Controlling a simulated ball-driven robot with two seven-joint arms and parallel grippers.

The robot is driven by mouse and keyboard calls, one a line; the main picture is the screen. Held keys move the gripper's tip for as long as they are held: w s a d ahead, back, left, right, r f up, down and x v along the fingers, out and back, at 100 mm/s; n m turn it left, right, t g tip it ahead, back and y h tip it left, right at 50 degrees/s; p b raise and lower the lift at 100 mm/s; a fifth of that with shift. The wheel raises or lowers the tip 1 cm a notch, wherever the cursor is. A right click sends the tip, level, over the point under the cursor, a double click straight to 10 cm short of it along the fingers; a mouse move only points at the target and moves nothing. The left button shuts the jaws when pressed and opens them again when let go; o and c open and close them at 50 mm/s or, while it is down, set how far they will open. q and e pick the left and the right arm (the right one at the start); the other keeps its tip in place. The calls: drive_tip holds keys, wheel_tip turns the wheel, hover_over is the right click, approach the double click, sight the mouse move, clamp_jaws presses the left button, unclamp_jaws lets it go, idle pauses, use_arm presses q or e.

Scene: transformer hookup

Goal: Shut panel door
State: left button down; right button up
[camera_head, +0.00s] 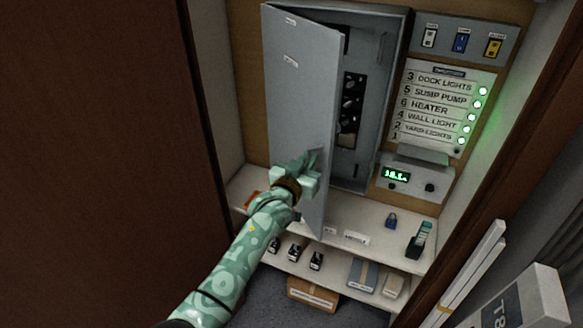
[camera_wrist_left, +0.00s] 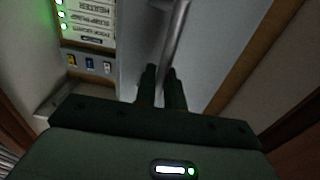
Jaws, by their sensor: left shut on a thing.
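The grey panel door (camera_head: 298,95) is swung partly open on the grey panel box (camera_head: 382,55) in the head view. Dark breaker parts (camera_head: 351,105) show in the gap to the right of the door. My left gripper (camera_head: 312,170) is at the lower part of the door's free edge. In the left wrist view its two dark fingers (camera_wrist_left: 161,88) are closed together on a grey bar-like part of the door (camera_wrist_left: 176,40). The exact grip contact is partly hidden by the fingers. My right gripper is in neither view.
A labelled board with green lights (camera_head: 440,108) and a small display unit (camera_head: 410,178) are right of the box. A shelf below (camera_head: 385,243) holds a padlock (camera_head: 391,220) and a handheld device (camera_head: 420,240). Brown walls flank both sides.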

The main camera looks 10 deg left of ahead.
use_arm(q)
drive_tip(key=shift+w+d, duration=0.3)
drive_tip(key=shift+d, duration=0.2)
drive_tip(key=shift+w+d, duration=0.25)
drive_tip(key=shift+d, duration=0.25)
drive_tip(key=c, duration=1.6)
unclamp_jaws()
drive_tip(key=shift+a, duration=0.1)
drive_tip(key=shift+s, duration=0.1)
drive_tip(key=v, duration=1.6)
drive_tip(key=shift+a, duration=0.1)
